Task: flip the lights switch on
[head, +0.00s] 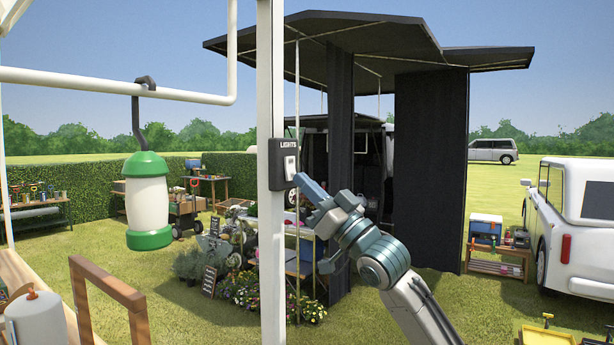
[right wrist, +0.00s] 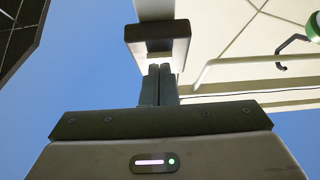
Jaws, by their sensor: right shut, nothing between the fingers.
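The lights switch is a dark box (head: 282,164) labelled LIGHTS, with a pale rocker (head: 290,166), fixed to a white post (head: 271,70) in the head view. My right gripper (head: 299,181) is shut and empty, its tips just right of the box and slightly below the rocker. In the right wrist view the shut fingers (right wrist: 159,70) point at the box's underside (right wrist: 158,46), close to it. I cannot tell whether they touch. The rocker's position is too small to read. My left gripper is not in view.
A green and white lantern (head: 148,203) hangs from a white rail (head: 190,94) left of the post. A black canopy (head: 345,36), flowers (head: 255,292) and a white vehicle (head: 572,220) stand beyond.

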